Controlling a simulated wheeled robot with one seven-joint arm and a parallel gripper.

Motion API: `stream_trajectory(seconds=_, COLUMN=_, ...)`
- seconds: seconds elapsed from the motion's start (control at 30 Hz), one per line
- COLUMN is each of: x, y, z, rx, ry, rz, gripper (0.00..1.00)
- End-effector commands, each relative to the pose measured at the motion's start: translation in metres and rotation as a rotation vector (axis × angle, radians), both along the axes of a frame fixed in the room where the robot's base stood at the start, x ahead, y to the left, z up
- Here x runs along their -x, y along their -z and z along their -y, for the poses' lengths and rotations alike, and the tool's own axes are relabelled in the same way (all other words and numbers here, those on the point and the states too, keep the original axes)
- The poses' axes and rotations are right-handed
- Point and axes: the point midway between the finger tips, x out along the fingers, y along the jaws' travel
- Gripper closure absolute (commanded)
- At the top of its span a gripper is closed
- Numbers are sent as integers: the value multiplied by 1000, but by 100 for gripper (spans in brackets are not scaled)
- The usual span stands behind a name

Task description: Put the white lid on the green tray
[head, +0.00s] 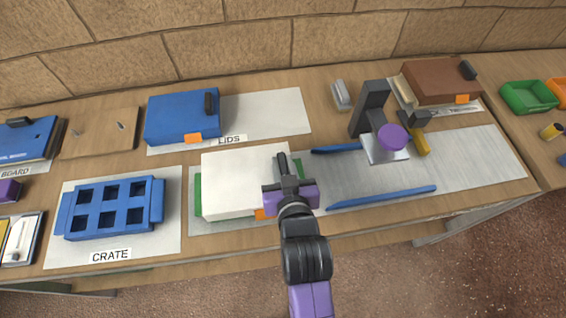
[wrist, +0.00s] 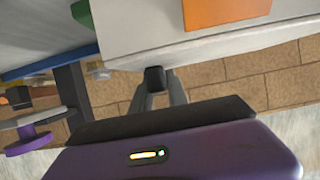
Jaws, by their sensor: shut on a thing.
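The white lid (head: 240,180) is a flat white block with an orange tab (head: 262,213) on its near side. I cannot tell whether the lid is fully seated or slightly raised. My gripper (head: 283,168) is at the lid's right end, shut on its dark handle. In the wrist view the lid (wrist: 150,25) fills the top, with the dark handle (wrist: 155,78) at my fingertips (wrist: 156,90). A bit of green (wrist: 82,12) shows beside it.
A blue lid (head: 182,118) lies on the LIDS mat behind. A blue crate (head: 108,207) stands at the left. To the right are two blue bars (head: 382,197), a dark stand with a purple knob (head: 391,137) and a brown block (head: 440,80). The LIDS mat's right part is bare.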

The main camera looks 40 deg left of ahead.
Motion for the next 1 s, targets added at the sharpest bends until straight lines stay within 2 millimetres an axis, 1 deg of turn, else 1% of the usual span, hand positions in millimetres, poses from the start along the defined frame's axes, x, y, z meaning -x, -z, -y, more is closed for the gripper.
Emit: stream_trajectory(seconds=1.0, x=0, y=9, z=0, rx=0, ry=0, rz=0, gripper=100)
